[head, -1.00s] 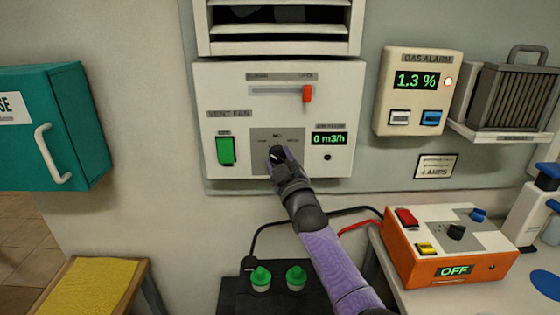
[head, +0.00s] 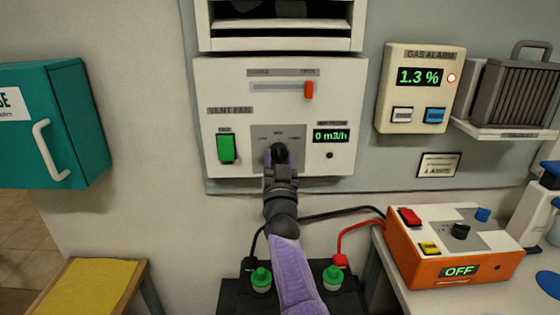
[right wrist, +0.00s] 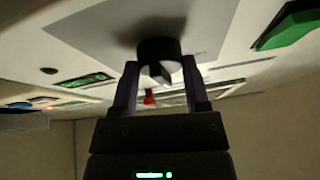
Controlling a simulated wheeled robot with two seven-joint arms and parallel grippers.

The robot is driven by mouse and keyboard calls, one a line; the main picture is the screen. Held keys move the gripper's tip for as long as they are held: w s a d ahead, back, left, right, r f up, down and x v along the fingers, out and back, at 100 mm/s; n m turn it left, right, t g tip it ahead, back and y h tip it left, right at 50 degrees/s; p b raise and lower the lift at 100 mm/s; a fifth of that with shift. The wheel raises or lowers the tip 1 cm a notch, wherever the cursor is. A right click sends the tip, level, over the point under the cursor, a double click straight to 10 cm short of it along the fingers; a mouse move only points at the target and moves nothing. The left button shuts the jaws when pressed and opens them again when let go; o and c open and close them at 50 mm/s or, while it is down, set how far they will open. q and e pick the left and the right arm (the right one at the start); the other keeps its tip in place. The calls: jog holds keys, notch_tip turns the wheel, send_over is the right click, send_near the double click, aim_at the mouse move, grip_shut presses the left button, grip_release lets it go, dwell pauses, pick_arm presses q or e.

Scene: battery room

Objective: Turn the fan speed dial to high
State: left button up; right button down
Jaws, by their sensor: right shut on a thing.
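The fan speed dial (head: 278,151) is a black knob on a grey plate at the lower middle of the white vent fan panel (head: 230,85). My right gripper (head: 279,160) is at the dial from below and hides part of it. In the right wrist view the dial (right wrist: 159,52) sits between the two fingers of the gripper (right wrist: 160,80), which are shut on it. The dial's pointer direction is hard to read. The fan display (head: 331,136) reads 0 m3/h. My left gripper is not in view.
A green switch (head: 226,148) and a red slider (head: 309,90) share the panel. The gas alarm (head: 420,55) at right reads 1.3 %. An orange charger (head: 450,272) showing OFF stands on the right bench. A black battery (head: 240,293) with green caps is below.

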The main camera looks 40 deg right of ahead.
jog(key=m+g+h, duration=0.1)
jog(key=m, duration=0.2)
jog(key=m+g+h, duration=0.1)
jog(key=m, duration=0.2)
jog(key=shift+w+a+g, duration=0.1)
jog(key=shift+a+g, duration=0.05)
jog(key=shift+g, duration=0.25)
jog(key=m+g, duration=0.1)
jog(key=m, duration=0.2)
jog(key=m+g+h, duration=0.1)
jog(key=m+g, duration=0.1)
jog(key=m, duration=0.1)
jog(key=shift+p, duration=0.3)
jog(key=shift+w+a+m+g, duration=0.1)
jog(key=shift+m+g, duration=0.6)
jog(key=shift+m, duration=0.7)
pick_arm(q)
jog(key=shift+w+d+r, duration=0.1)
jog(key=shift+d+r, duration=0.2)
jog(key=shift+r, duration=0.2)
pick_arm(e)
jog(key=shift+h, duration=0.3)
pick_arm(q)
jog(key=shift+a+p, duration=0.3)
pick_arm(e)
jog(key=shift+m+g, duration=0.4)
jog(key=shift+m, duration=0.2)
